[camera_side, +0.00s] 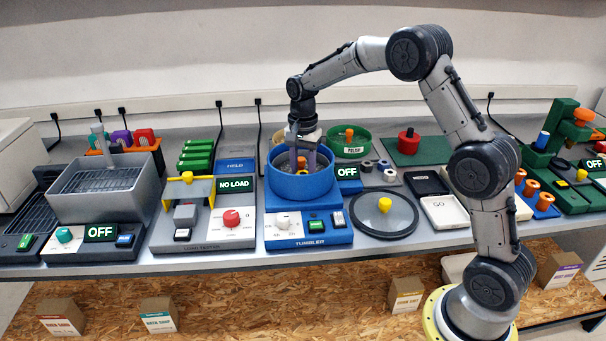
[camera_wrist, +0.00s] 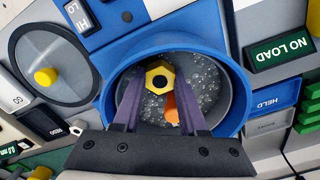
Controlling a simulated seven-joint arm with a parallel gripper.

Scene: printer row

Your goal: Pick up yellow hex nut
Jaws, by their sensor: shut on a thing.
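An orange post (camera_wrist: 172,110) stands close to the nut between the fingers. In the side view my gripper (camera_side: 303,168) is lowered into the bowl (camera_side: 300,186); the nut is hidden there by the bowl and fingers. Whether the nut touches the bowl floor cannot be told.
The bowl's rim surrounds my fingers closely. The round lid with a yellow knob (camera_side: 384,205) lies right of the tumbler. The load tester (camera_side: 200,215) stands left, and a green polish bowl (camera_side: 349,148) stands behind. Grey grainy media covers the bowl floor.

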